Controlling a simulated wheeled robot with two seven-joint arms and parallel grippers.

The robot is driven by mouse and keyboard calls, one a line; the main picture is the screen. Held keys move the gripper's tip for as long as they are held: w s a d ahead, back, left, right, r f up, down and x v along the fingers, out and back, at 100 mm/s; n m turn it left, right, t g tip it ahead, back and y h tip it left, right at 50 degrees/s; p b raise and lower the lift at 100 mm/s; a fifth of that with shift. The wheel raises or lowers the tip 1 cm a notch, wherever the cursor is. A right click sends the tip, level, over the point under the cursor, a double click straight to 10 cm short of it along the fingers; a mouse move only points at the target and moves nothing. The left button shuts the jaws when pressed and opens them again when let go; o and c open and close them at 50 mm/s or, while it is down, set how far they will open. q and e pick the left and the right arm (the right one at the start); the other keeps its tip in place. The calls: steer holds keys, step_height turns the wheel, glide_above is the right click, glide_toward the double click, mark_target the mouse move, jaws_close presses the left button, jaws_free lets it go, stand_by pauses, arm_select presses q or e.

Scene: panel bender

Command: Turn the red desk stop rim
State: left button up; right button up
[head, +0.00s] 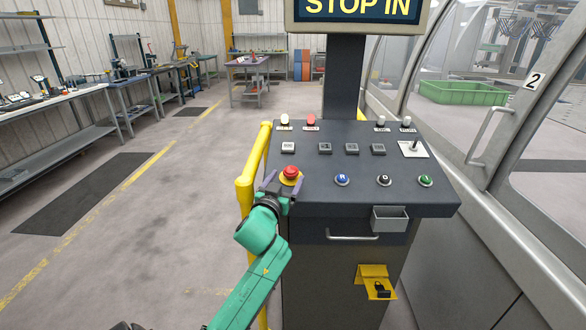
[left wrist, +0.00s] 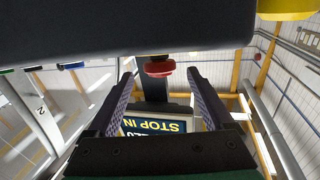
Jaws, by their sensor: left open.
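The red desk stop (head: 290,172) is a round mushroom knob on a yellow collar at the left of the dark control desk (head: 330,199). My left gripper (head: 285,182) is open and empty at the desk's front edge, with its fingers on either side of the stop's near side. In the left wrist view the red stop (left wrist: 159,68) shows in the gap between the two fingertips (left wrist: 161,73), close to their ends. No finger is clearly touching the rim. My right gripper is not in view.
A yellow rail (head: 246,185) stands left of the desk, near my left arm. Blue (head: 341,180), black (head: 384,180) and green (head: 425,181) buttons sit right of the stop. A sign (head: 357,14) on a post rises behind. A grey box (head: 389,218) protrudes from the desk front.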

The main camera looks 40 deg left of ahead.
mark_target(289, 174)
arm_select(q)
steer(key=x, duration=0.3)
steer(key=shift+w, duration=0.25)
steer(key=shift+w+a, duration=0.25)
steer(key=shift+w, duration=0.05)
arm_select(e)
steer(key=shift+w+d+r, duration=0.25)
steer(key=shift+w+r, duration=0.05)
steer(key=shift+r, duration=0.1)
